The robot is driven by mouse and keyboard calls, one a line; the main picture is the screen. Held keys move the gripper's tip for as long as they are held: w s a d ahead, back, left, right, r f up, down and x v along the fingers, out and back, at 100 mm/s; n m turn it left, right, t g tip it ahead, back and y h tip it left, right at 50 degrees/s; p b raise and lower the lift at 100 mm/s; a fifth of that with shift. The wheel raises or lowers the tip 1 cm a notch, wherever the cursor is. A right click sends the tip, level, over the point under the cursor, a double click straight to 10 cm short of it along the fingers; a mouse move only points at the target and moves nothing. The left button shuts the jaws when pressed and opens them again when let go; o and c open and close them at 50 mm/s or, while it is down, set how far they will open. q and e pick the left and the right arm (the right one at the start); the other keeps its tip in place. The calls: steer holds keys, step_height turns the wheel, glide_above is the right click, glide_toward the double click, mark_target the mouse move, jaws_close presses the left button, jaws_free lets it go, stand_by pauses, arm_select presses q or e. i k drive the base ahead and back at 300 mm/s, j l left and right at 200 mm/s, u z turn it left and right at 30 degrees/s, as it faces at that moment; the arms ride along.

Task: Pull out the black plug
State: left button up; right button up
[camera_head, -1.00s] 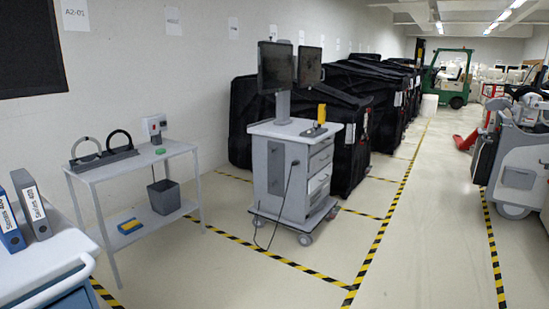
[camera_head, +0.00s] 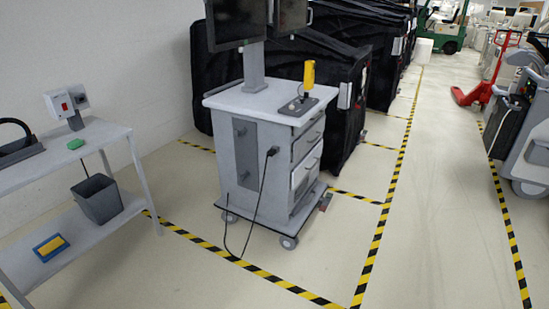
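The black plug (camera_head: 272,151) sits on the side of the grey and white cart (camera_head: 228,175), near its right front edge. It appears to be seated in the cart's side. A black cable (camera_head: 257,205) hangs from it, loops down near the floor and runs back up toward the cart's lower left. Neither of my grippers shows in the head view.
The cart on wheels carries two monitors (camera_head: 236,22) and a yellow handheld device (camera_head: 309,76). A white table (camera_head: 40,175) with a bin (camera_head: 97,199) stands at the left. Black covered carts (camera_head: 345,85) stand behind. The floor in front is clear, with striped tape (camera_head: 366,265).

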mark_target(271, 153)
steer(key=i+j, duration=0.75)
steer(key=j, duration=0.15)
steer(key=i+j, duration=0.55)
steer(key=j, duration=0.15)
steer(key=i+j+u, duration=0.1)
steer(key=i+j, duration=0.45)
steer(key=j, duration=0.2)
